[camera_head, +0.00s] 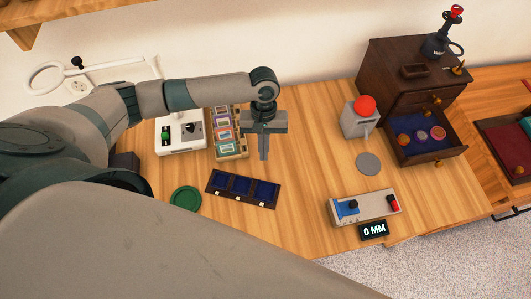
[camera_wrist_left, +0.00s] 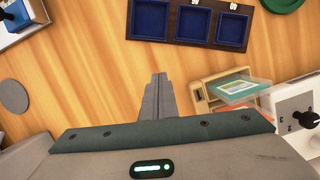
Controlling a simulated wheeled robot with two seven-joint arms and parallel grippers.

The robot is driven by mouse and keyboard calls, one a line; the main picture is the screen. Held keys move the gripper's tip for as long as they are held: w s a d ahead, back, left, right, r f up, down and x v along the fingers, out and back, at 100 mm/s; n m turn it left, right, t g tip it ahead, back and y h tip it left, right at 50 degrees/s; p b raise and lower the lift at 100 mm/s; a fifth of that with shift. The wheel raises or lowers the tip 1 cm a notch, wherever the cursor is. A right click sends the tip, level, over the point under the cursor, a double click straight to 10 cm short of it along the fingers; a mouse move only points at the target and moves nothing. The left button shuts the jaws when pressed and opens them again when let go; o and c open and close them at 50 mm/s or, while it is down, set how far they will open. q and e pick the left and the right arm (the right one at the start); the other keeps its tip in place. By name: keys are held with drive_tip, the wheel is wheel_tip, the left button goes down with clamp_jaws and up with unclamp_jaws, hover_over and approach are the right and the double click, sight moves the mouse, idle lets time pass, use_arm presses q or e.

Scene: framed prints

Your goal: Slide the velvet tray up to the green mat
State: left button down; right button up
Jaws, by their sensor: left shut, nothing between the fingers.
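The velvet tray (camera_head: 242,188) is a dark wooden strip with three blue-lined square compartments, lying on the wooden table. The round green mat (camera_head: 186,198) lies just left of the tray's left end, with a small gap between them. In the left wrist view the tray (camera_wrist_left: 212,45) is at the top, and part of the mat (camera_wrist_left: 281,4) shows at the top right corner. My left gripper (camera_head: 264,157) is shut and empty, pointing down beyond the tray's right part, apart from it. Its closed fingers also show in the left wrist view (camera_wrist_left: 158,82). My right gripper is not in view.
Left of my left gripper stand a wooden rack (camera_head: 230,140) of small framed prints and a white device (camera_head: 180,134). To the right are a red-topped device (camera_head: 360,118), a grey disc (camera_head: 368,164), a gauge (camera_head: 364,207) and a dark cabinet with an open drawer (camera_head: 428,145).

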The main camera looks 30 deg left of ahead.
use_arm(q)
drive_tip(key=b+v, duration=0.1)
drive_tip(key=v, duration=0.6)
drive_tip(key=shift+s+r, duration=0.25)
drive_tip(key=shift+r, duration=0.05)
drive_tip(key=shift+a, duration=0.1)
